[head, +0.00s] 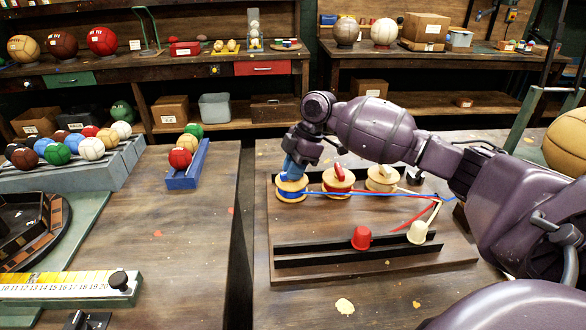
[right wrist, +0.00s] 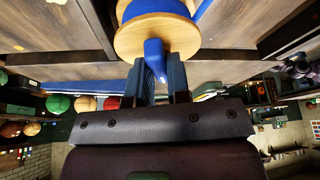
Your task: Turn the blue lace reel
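The blue lace reel (head: 291,190) has wooden flanges and stands at the left end of a wooden board. Its blue crank knob (right wrist: 154,58) stands up from the flange. My right gripper (head: 294,160) comes down over the reel from above. In the right wrist view its two fingers (right wrist: 159,78) sit close on both sides of the knob and look shut on it. A blue lace (head: 400,194) runs right from the reel to the board's right side. My left gripper is not in view.
A red-knobbed reel (head: 337,183) and a cream-knobbed reel (head: 382,178) stand right of the blue one. A blue ball rack (head: 187,176) stands left across a gap.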

